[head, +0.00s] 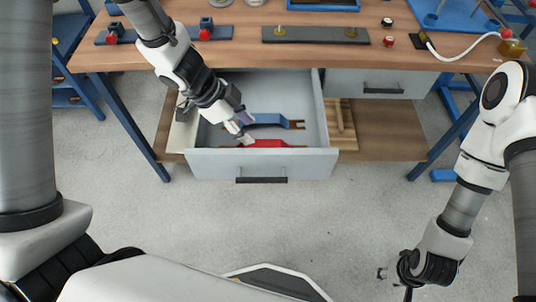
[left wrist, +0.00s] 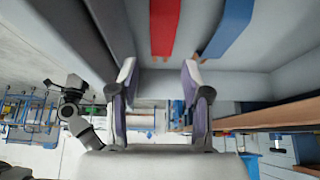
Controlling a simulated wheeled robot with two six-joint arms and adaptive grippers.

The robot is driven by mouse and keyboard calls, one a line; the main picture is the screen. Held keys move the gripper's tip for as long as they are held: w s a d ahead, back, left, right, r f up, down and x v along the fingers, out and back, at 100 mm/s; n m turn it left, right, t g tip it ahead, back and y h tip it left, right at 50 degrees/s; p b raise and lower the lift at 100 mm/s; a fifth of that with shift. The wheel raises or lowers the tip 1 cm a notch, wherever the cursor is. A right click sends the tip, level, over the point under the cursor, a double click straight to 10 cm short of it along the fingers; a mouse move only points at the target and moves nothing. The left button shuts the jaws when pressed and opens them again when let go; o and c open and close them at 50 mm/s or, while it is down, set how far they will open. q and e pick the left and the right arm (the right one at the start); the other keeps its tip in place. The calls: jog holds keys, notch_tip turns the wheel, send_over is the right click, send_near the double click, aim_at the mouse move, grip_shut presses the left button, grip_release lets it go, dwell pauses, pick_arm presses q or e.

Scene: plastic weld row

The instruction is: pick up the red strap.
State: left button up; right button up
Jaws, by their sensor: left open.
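The red strap (head: 268,143) lies in the open grey drawer (head: 310,160), close to the drawer's front wall. It also shows at the top of the left wrist view (left wrist: 164,28). A blue strap (head: 266,120) lies farther back in the same drawer and appears to the right of the red one in the left wrist view (left wrist: 228,28). My left gripper (head: 240,134) is over the drawer near the left end of the red strap. In the left wrist view its two fingers (left wrist: 160,78) are apart with nothing between them. My right gripper (head: 382,274) hangs low at the right, away from the drawer.
The drawer sits under a wooden workbench (head: 240,60). A second drawer (head: 375,84) beside it is shut. A lower wooden shelf (head: 390,141) runs beneath. On the bench are a dark grey plate (head: 315,35) and a white hose (head: 450,54). The grey floor in front is clear.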

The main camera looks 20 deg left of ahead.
aim_at(263, 144)
pick_arm(q)
jog(key=shift+b+x, duration=0.5)
jog(key=shift+x, duration=0.5)
jog(key=b+x, duration=0.1)
jog(key=x, duration=0.1)
jog(key=b+x, duration=0.1)
jog(key=x, duration=0.1)
jog(key=b+x, duration=0.2)
jog(key=x, duration=0.1)
jog(key=shift+w+a+f, duration=0.15)
jog(key=shift+a+f, duration=0.05)
jog(key=shift+r, duration=0.1)
pick_arm(e)
notch_tip(263, 144, down, 6)
jog(key=shift+d+r, duration=0.1)
pick_arm(q)
grip_shut()
